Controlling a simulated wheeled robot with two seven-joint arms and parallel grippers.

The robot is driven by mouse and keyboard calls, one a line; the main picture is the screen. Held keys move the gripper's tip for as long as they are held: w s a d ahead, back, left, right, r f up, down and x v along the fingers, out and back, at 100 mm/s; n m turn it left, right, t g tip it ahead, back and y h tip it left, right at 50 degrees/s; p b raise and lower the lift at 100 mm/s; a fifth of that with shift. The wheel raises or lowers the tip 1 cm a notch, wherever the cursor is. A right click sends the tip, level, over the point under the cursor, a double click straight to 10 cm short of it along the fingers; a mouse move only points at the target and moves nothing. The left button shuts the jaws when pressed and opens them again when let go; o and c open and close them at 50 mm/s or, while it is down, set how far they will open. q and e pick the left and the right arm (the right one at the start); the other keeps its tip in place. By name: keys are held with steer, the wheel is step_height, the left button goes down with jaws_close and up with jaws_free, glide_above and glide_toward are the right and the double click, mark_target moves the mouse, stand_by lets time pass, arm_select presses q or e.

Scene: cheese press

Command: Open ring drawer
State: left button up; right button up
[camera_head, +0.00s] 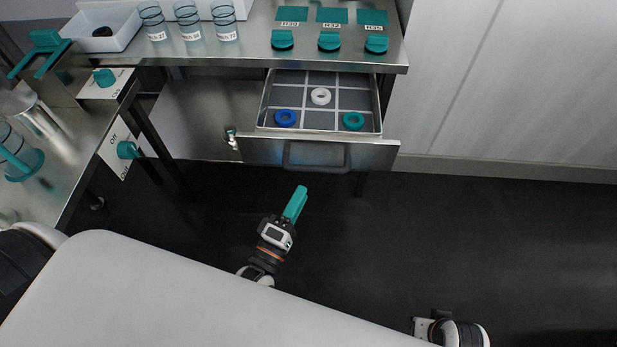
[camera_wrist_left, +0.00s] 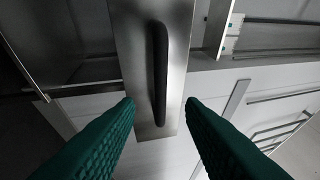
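The ring drawer (camera_head: 262,150) stands pulled out from under the steel counter, so its divided tray shows. A blue ring (camera_head: 286,118), a white ring (camera_head: 320,96) and a teal ring (camera_head: 353,121) lie in separate compartments. The dark bar handle (camera_head: 317,167) is on the drawer front; it also shows in the left wrist view (camera_wrist_left: 160,75). My left gripper (camera_head: 299,195) is in front of and apart from the handle. In the left wrist view its teal fingers (camera_wrist_left: 160,106) are spread, with the handle seen between and beyond them.
The counter (camera_head: 350,58) above holds teal pads, labelled teal-topped pieces and several glass cylinders. A white bin (camera_head: 105,30) stands at its left. A side table (camera_head: 70,165) and panels with teal knobs are at left. The dark floor (camera_head: 480,230) right of the drawer is clear.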

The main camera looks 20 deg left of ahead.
arm_select(q)
steer(key=shift+v, duration=1.8)
arm_select(e)
steer(key=shift+w+a+f, duration=0.15)
steer(key=shift+w+f, duration=0.1)
steer(key=shift+w, duration=0.05)
steer(key=shift+s+f, duration=0.1)
steer(key=shift+s, duration=0.1)
